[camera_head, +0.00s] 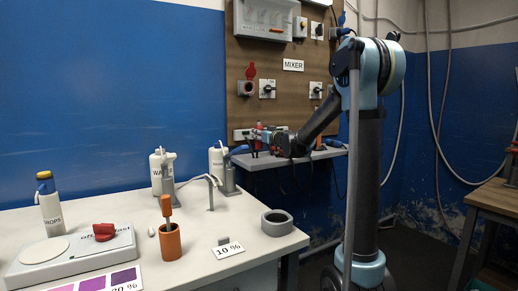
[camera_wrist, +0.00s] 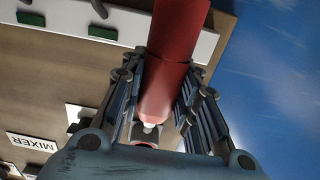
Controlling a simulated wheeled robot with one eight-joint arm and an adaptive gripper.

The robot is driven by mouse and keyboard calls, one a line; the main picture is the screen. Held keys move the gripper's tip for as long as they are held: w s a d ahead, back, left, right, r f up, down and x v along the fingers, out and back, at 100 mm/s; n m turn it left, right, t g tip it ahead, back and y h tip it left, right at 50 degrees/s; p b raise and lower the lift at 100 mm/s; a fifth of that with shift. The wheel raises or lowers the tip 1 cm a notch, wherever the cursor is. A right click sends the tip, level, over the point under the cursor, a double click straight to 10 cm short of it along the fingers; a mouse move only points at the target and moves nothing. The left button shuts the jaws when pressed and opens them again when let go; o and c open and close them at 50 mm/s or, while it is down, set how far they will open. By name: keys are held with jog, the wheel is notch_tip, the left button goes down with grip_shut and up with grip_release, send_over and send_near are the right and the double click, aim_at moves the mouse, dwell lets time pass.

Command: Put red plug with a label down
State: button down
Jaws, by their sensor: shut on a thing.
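The red plug (camera_wrist: 178,35) stands out large in the wrist view, a red cylinder running from the top edge down between the fingers, with a pale tip at its lower end. My gripper (camera_wrist: 166,88) is shut on it, one finger on each side. No label shows on the visible side of the plug. In the head view my gripper (camera_head: 268,143) is at the grey wall shelf (camera_head: 300,158), below the wooden panel. The plug is too small and covered there to make out clearly. I cannot tell whether it touches the shelf.
The wooden panel (camera_head: 270,52) carries a MIXER sign (camera_head: 293,65), sockets and switches behind the gripper. The white table (camera_head: 190,262) at left holds bottles, a scale with a red object, an orange cup (camera_head: 170,243) and a grey ring (camera_head: 277,223). Cables hang below the shelf.

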aim_at(261, 144)
jog(key=shift+f, duration=2.45)
jog(key=shift+s, duration=0.1)
jog(key=c, duration=1.2)
grip_release()
jog(key=v, duration=1.2)
